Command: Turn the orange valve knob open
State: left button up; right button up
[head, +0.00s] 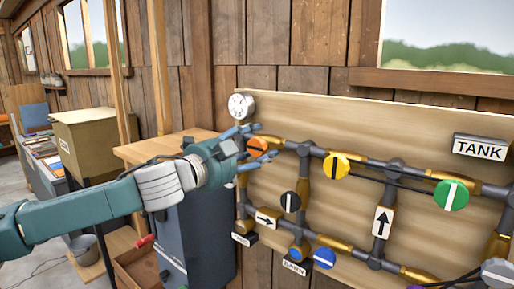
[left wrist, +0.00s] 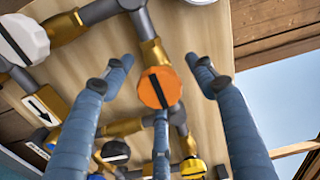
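The orange valve knob (head: 257,146) sits at the upper left of the pipe board, just below the gauge. In the left wrist view the orange knob (left wrist: 160,88) is a round face with a dark stripe, roughly lengthwise in the picture. My left gripper (head: 262,142) is at the knob, with its blue fingers partly covering it in the head view. In the left wrist view my left gripper (left wrist: 160,82) is open, with fingers spread on both sides of the knob and a third below it; gaps show at the sides. My right gripper is not in view.
Yellow (head: 337,166), green (head: 451,195), black (head: 290,202) and blue (head: 324,258) knobs share the wooden pipe board (head: 420,130). A white gauge (head: 241,106) is just above the gripper. A grey cabinet (head: 205,235) stands below my arm.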

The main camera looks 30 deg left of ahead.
pick_arm(q)
jog(key=shift+s+f, duration=0.1)
jog(key=s, duration=1.1)
jog(key=shift+s+a, duration=0.4)
jog(key=shift+a, duration=0.05)
dwell(0.5)
